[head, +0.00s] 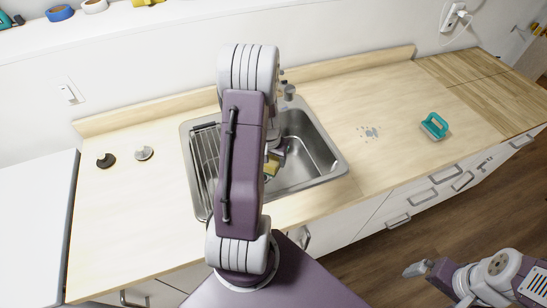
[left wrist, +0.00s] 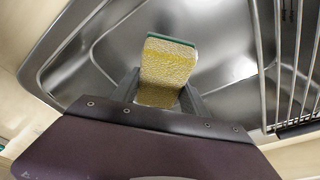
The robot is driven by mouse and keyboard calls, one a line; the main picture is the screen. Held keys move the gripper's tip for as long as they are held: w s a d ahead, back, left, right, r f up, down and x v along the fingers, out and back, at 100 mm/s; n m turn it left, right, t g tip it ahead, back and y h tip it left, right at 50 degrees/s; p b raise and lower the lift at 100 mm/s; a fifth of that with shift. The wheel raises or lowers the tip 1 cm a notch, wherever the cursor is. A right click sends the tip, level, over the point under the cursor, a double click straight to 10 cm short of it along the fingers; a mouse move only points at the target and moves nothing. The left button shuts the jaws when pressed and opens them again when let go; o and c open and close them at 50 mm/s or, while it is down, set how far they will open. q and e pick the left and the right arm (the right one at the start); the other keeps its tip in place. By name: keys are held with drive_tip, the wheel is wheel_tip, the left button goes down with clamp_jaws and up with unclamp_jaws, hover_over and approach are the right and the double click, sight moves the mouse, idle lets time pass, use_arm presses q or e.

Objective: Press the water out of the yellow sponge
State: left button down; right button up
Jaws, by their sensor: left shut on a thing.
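The yellow sponge (head: 271,168) with a green scouring side is held over the sink basin (head: 305,150). In the left wrist view, the sponge (left wrist: 168,65) stands up between the two fingers of my left gripper (left wrist: 157,97), which is shut on it. In the head view my left arm covers much of the sink, and only part of the left gripper (head: 276,158) shows. My right gripper (head: 415,269) is at the lower right, away from the counter and above the floor; its finger opening cannot be made out.
A wire drying rack (head: 203,165) covers the sink's left side, and a tap (head: 289,92) stands behind the basin.

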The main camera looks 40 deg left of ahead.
sight(273, 157)
use_arm(q)
wheel_tip(273, 157, down, 14)
drive_tip(key=b, duration=1.1)
drive_tip(key=shift+r, duration=0.1)
drive_tip(key=shift+f+b, duration=0.55)
drive_tip(key=shift+b, duration=0.1)
drive_tip(key=shift+s+d+f, duration=0.1)
idle(0.5)
drive_tip(key=shift+b, duration=0.55)
idle(0.9)
idle(0.3)
wheel_tip(273, 157, up, 19)
drive_tip(key=p, duration=1.7)
